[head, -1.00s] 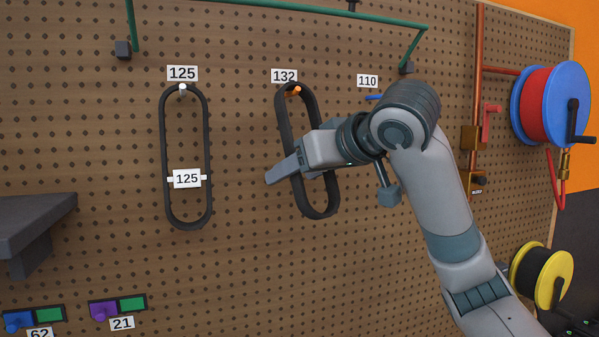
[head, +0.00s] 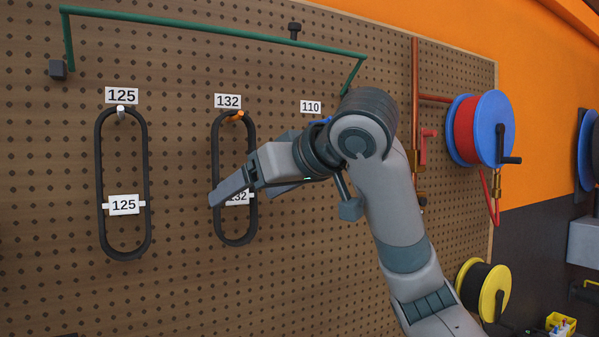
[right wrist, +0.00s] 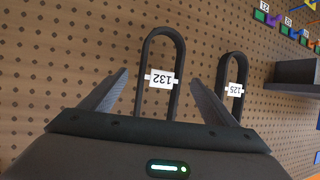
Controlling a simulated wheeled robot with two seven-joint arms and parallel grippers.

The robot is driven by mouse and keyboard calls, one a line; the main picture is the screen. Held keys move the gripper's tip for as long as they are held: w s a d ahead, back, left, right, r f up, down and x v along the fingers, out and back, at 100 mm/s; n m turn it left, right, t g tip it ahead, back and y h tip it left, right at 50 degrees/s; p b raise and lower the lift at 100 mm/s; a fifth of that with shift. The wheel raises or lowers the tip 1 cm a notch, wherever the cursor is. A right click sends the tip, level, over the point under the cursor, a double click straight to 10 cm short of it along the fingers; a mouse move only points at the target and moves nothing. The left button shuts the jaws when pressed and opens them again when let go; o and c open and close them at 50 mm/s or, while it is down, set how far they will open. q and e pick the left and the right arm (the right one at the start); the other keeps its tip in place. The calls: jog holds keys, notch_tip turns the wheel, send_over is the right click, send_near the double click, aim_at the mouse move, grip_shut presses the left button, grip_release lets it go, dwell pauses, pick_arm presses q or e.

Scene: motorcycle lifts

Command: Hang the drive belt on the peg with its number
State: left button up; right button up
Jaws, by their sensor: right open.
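The black drive belt (head: 214,150) with a white 132 tag (head: 240,198) hangs upright on the orange peg (head: 235,117) under the 132 label (head: 228,101). My right gripper (head: 230,190) is in front of the belt's lower half and partly covers its tag. In the right wrist view, where the picture is upside down, the belt (right wrist: 146,60) shows between the two spread fingers (right wrist: 159,76), which look clear of it. My left gripper is out of view.
Another belt (head: 101,170), tagged 125, hangs on the white peg (head: 121,111) at the left. A 110 label (head: 311,107) with a blue peg is by my right arm. A green rail (head: 220,33) runs above.

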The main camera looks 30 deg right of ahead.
jog(key=b+v, duration=0.4)
jog(key=v, duration=0.9)
jog(key=shift+s, duration=0.25)
